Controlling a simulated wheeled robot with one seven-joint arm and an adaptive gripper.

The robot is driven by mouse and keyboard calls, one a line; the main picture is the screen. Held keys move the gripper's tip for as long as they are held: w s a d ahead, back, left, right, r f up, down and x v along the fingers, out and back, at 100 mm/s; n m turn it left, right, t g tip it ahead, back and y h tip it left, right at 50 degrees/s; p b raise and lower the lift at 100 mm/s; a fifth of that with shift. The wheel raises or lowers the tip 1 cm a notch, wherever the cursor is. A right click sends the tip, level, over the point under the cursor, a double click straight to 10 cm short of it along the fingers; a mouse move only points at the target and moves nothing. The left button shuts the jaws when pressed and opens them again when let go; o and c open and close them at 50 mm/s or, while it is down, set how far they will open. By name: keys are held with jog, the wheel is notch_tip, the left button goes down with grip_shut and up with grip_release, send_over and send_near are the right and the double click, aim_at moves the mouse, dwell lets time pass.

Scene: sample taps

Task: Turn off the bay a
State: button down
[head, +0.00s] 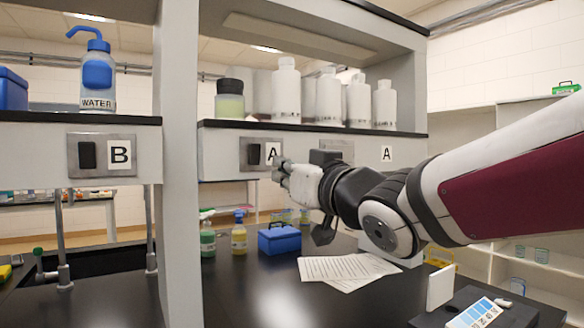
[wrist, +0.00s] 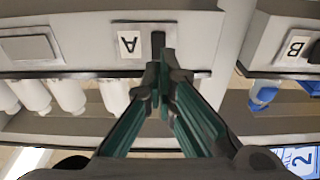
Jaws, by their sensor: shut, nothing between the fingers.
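The bay A switch (head: 254,154) is a dark rocker on a grey plate in the shelf's front edge, beside a white label A (head: 272,153). My gripper (head: 279,170) is just below and right of it in the head view, partly over the label's lower edge. In the wrist view, which is upside down, the dark switch (wrist: 158,41) lies right beyond the fingertips of my gripper (wrist: 160,72), with the label (wrist: 129,43) beside it. The fingers are shut and empty. Whether they touch the switch, and which way it is tipped, I cannot tell.
A similar switch marked B (head: 87,155) is on the left bay. Another plate (head: 340,150) and a second A label (head: 387,153) are to the right, partly behind my arm. White bottles (head: 328,98) stand above. A blue box (head: 279,239) and papers (head: 345,268) lie on the bench.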

jog(key=v, duration=0.3)
jog(key=shift+s+d+f, duration=0.1)
jog(key=shift+s+d, duration=0.1)
jog(key=shift+s, duration=0.1)
jog(key=s+d+f+m+g+h+p, duration=0.25)
jog(key=s+d+f+h+p, duration=0.2)
jog(key=d, duration=0.45)
jog(key=s+d+f+m+g+h+p, duration=0.2)
jog(key=s+d+f+m+h+p, duration=0.15)
jog(key=s+d+h, duration=0.4)
jog(key=s+d+f+g+p, duration=0.1)
jog(key=s+d+f+g, duration=0.1)
jog(key=s, duration=0.7)
jog(key=s+d+f+g+y+p, duration=0.1)
jog(key=s+d+f+g+p, duration=0.1)
jog(key=s+f+g, duration=0.3)
jog(key=s, duration=0.4)
jog(key=shift+s+d+f+m, duration=0.15)
jog(key=shift+d+f+m, duration=0.15)
jog(key=shift+d+m, duration=0.1)
